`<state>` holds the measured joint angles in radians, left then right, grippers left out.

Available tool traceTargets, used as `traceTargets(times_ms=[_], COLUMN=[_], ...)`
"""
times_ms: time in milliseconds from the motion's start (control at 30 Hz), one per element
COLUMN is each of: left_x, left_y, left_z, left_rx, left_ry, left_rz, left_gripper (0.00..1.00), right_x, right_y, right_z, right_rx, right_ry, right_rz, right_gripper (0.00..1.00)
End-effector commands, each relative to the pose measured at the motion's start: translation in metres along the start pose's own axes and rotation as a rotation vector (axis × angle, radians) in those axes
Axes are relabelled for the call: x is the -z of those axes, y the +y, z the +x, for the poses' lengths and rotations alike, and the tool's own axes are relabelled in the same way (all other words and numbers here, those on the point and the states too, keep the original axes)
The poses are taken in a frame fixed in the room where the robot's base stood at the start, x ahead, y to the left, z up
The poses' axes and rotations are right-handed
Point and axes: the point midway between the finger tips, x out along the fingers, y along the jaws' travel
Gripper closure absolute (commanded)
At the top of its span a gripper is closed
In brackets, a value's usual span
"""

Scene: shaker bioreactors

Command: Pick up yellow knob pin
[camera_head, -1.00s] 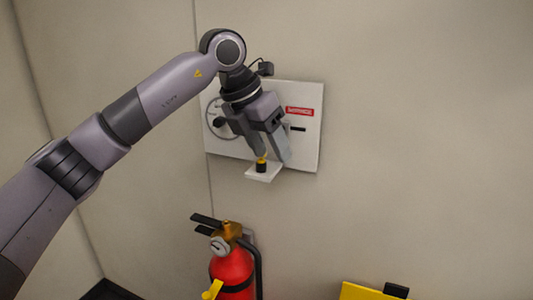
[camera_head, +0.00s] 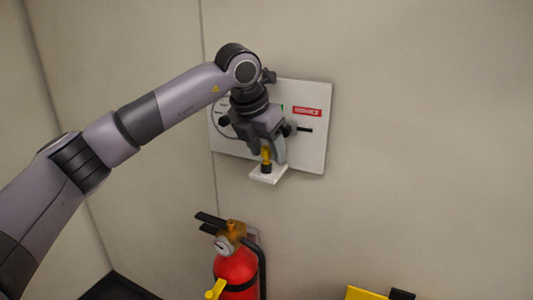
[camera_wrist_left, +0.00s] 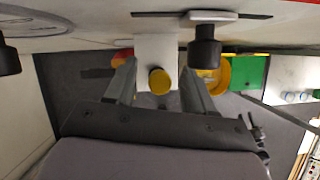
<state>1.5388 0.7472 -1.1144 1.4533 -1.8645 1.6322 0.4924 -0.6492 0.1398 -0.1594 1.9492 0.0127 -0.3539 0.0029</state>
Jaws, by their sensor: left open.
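The yellow knob pin (camera_head: 266,155) stands upright in a black base on a small white shelf (camera_head: 268,178) that sticks out from the wall panel. In the left wrist view the pin's round yellow top (camera_wrist_left: 160,82) shows between the two fingers, in front of the white shelf (camera_wrist_left: 157,50). My left gripper (camera_head: 267,150) points down at the pin, with its fingers on either side of it. The left gripper (camera_wrist_left: 159,88) is open, with a gap to the pin on both sides. My right gripper is in neither view.
The white wall panel (camera_head: 310,150) carries a red label (camera_head: 307,112), a black knob on a slot (camera_head: 290,130) close beside my gripper, and a dial at left. A red fire extinguisher (camera_head: 237,268) hangs below. The wall at right is clear.

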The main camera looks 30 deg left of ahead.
Motion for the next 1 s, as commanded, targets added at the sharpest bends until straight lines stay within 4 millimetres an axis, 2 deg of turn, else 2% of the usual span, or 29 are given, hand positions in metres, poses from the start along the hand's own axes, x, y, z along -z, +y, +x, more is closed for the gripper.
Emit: traceTargets(times_ms=[67, 200, 233, 633, 767, 900, 1000], left_x=[0.000, 0.000, 0.000, -0.002, -0.006, -0.016, -0.001], left_y=[0.000, 0.000, 0.000, 0.000, -0.001, -0.001, 0.001], left_z=[0.000, 0.000, 0.000, -0.004, -0.013, -0.034, -0.036], left_rx=[0.000, 0.000, 0.000, 0.001, 0.001, 0.001, 0.001], left_ry=[0.000, 0.000, 0.000, -0.002, -0.004, -0.006, -0.001], left_rz=[0.000, 0.000, 0.000, 0.000, 0.000, 0.001, 0.002], left_gripper=[0.46, 0.92, 1.00, 1.00, 1.00, 1.00, 1.00], right_x=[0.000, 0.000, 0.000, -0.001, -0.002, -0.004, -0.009], right_y=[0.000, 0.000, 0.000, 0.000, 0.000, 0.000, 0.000], right_z=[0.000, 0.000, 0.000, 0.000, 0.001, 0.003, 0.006], right_rx=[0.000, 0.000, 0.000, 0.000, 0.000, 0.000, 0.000], right_ry=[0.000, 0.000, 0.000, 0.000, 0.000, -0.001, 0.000], right_rz=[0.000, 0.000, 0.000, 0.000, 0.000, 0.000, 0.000], right_gripper=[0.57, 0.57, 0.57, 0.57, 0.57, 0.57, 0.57])
